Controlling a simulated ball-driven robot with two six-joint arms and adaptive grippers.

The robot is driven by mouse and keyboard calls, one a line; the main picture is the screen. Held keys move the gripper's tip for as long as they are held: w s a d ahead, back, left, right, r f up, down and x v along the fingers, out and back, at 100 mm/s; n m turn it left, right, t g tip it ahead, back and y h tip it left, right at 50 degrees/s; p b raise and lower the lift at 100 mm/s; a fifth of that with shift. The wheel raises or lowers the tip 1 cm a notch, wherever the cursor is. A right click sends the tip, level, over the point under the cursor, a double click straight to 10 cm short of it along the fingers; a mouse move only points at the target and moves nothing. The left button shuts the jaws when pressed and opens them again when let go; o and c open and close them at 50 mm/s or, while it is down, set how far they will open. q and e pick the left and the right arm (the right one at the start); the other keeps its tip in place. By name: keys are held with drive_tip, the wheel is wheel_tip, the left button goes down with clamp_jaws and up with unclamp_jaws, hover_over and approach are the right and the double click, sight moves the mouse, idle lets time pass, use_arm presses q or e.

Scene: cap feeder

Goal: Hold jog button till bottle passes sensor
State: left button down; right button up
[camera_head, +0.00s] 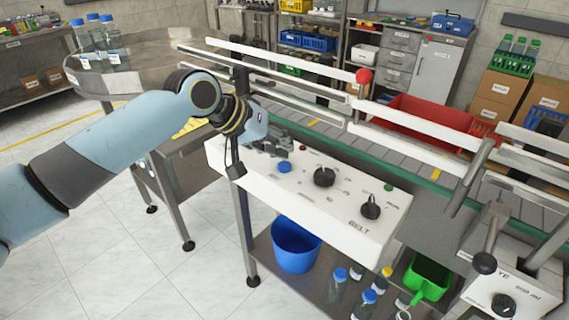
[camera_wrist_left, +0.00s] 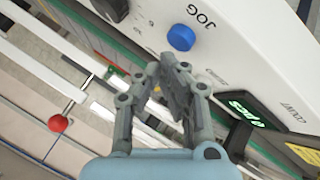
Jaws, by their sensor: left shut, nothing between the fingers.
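The blue jog button (camera_head: 284,167) is on the white control panel (camera_head: 335,222). It also shows, labelled JOG, in the left wrist view (camera_wrist_left: 181,37). My left gripper (camera_head: 284,150) is shut and empty. It is just beyond the button in the head view. In the left wrist view its fingertips (camera_wrist_left: 178,68) appear below the button with a small gap in the picture; I cannot tell the height between them. Bottles with blue caps (camera_head: 104,40) stand on the round steel table at upper left. I see no bottle on the visible belt, and cannot pick out the sensor. My right gripper is not in view.
The panel has black knobs (camera_head: 371,207) and a lit green count display (camera_wrist_left: 246,110). White guide rails (camera_head: 415,122) with a red ball knob (camera_head: 363,76) run along the conveyor behind it. A blue bucket (camera_head: 296,246) and a green scoop (camera_head: 428,279) are on the lower shelf.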

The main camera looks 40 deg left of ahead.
use_arm(q)
drive_tip(key=shift+f, duration=0.1)
idle(0.4)
drive_tip(key=shift+f, duration=0.1)
drive_tip(key=shift+f, duration=0.25)
